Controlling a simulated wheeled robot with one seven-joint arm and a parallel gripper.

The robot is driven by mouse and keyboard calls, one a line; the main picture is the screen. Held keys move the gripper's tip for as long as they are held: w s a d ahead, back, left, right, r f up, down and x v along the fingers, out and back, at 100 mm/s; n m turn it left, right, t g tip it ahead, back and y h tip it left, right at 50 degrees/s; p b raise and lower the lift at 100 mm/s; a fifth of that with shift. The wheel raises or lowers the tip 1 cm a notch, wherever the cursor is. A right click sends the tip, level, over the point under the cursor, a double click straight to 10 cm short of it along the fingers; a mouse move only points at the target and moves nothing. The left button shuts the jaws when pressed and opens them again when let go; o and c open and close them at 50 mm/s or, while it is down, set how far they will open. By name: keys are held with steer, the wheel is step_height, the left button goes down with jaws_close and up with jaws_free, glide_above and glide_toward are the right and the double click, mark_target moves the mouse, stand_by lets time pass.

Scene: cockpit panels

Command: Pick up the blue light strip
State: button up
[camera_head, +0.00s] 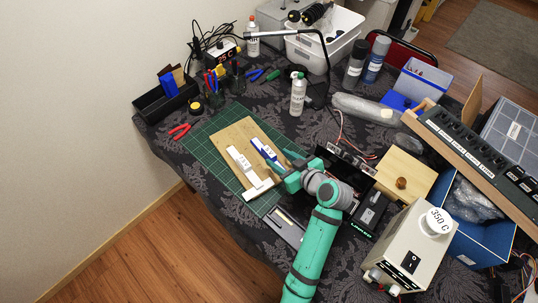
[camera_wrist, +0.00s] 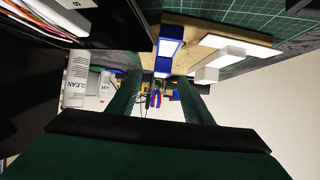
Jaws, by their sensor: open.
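The blue light strip (camera_head: 265,149) has a blue body with a white face and lies on a tan wooden board (camera_head: 236,132) on the table. It also shows in the wrist view (camera_wrist: 172,30), near the top centre. My gripper (camera_head: 282,160) is at the near right end of the strip and hides part of that end. In the wrist view its two green fingers (camera_wrist: 158,92) are apart, with no object seen held between them. The strip's end appears above the gap between the fingers; I cannot tell whether they touch it.
A white strip (camera_head: 240,159) lies left of the blue one, and a white block (camera_head: 259,188) lies nearer. The green cutting mat (camera_head: 203,139) is mostly clear at left. A dark device (camera_head: 345,160) stands close right of my gripper; a spray bottle (camera_head: 298,95) stands behind.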

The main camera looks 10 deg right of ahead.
mark_target(273, 156)
steer(key=x, duration=0.4)
steer(key=shift+s+a+f, duration=0.1)
steer(key=shift+a+f, duration=0.05)
steer(key=shift+w+a+f, duration=0.15)
steer(key=shift+w+f, duration=0.15)
steer(key=shift+w, duration=0.2)
jaws_close()
